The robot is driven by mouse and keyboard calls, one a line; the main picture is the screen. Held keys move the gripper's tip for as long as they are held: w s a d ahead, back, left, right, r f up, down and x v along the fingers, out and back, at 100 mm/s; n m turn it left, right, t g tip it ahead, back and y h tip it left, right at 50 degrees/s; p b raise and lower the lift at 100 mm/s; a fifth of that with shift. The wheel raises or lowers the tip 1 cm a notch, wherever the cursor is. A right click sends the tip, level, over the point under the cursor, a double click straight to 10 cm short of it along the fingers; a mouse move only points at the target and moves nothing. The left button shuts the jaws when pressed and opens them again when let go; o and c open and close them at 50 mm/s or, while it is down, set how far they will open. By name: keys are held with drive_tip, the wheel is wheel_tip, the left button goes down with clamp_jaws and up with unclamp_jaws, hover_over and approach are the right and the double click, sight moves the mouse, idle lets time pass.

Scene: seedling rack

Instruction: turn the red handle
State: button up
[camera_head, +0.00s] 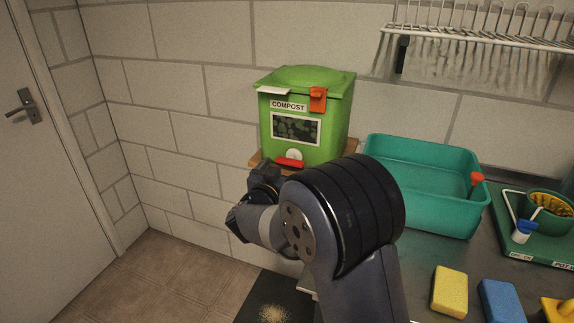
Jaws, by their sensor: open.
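A green compost bin (306,158) stands against the tiled wall. Low on its front is a red handle (288,162), lying roughly level in front of a round white disc (294,154). Higher up, an orange-red latch (318,98) hangs over the rim. My gripper (262,178) is below and left of the red handle in the picture, apart from it as far as I can see. Its jaws are open, small and dark, and partly hidden by my own wrist. I see nothing held in it.
A teal tub (432,217) with a red-topped tool (476,181) stands right of the bin. A yellow sponge (450,291) and a blue sponge (502,301) lie on the counter. A wire rack (480,36) hangs above. A door (50,160) is at left.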

sight(291, 161)
drive_tip(key=shift+x, duration=1.2)
drive_tip(key=shift+c, duration=0.5)
drive_tip(key=c, duration=0.9)
drive_tip(key=shift+m+b, duration=0.3)
